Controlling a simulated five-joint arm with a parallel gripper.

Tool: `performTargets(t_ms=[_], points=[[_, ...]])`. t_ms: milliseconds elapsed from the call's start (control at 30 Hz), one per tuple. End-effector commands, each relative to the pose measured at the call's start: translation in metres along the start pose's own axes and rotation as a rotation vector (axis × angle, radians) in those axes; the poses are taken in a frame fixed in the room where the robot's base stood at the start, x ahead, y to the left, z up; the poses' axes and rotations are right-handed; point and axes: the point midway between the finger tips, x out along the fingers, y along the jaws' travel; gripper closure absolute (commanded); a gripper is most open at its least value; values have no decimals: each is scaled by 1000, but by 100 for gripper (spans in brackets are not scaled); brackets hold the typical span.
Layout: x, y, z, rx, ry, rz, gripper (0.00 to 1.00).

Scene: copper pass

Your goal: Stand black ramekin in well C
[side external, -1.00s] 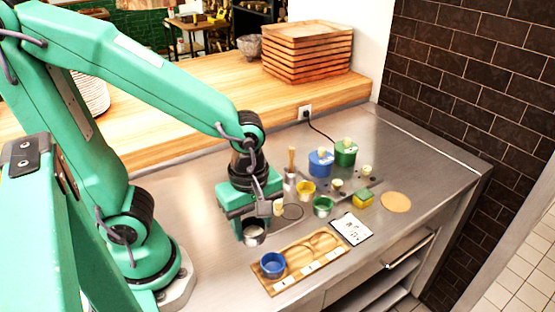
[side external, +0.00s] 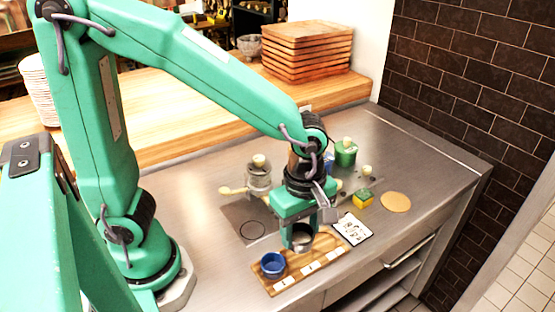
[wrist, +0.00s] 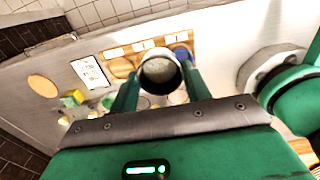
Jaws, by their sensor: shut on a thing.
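My gripper (side external: 300,243) is shut on the black ramekin (side external: 302,241), with a finger on each side of it. In the wrist view the ramekin (wrist: 160,72) is between the fingers, its round mouth and pale inside showing. It is over or beside the middle of the wooden board (side external: 292,286); its height above the board is unclear. The board (wrist: 186,38) has wells in a row with white labels along its front edge; the label letters are too small to read. A blue ramekin (side external: 272,265) stands in the board's left end well. My gripper hides part of the other wells.
A white card (side external: 352,229), a yellow-green sponge (side external: 363,198) and a round tan disc (side external: 396,202) lie right of the board. A green canister (side external: 345,153) stands behind. A glass jar (side external: 258,180) stands behind left.

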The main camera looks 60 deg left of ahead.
Motion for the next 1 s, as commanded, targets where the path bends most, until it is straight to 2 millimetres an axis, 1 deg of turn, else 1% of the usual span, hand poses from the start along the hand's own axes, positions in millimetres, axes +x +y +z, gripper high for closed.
performTargets(t_ms=[33, 200, 333, 467, 633, 767, 1000], points=[[1, 6, 8, 2, 1, -2, 80], [3, 19, 27, 1, 0, -1, 80], [4, 23, 35, 0, 0, 0, 80], [4, 25, 37, 0, 0, 0, 80], [5, 27, 35, -2, 0, 0, 80], [11, 33, 28, -4, 1, -2, 80], [32, 58, 4, -7, 1, -3, 80]])
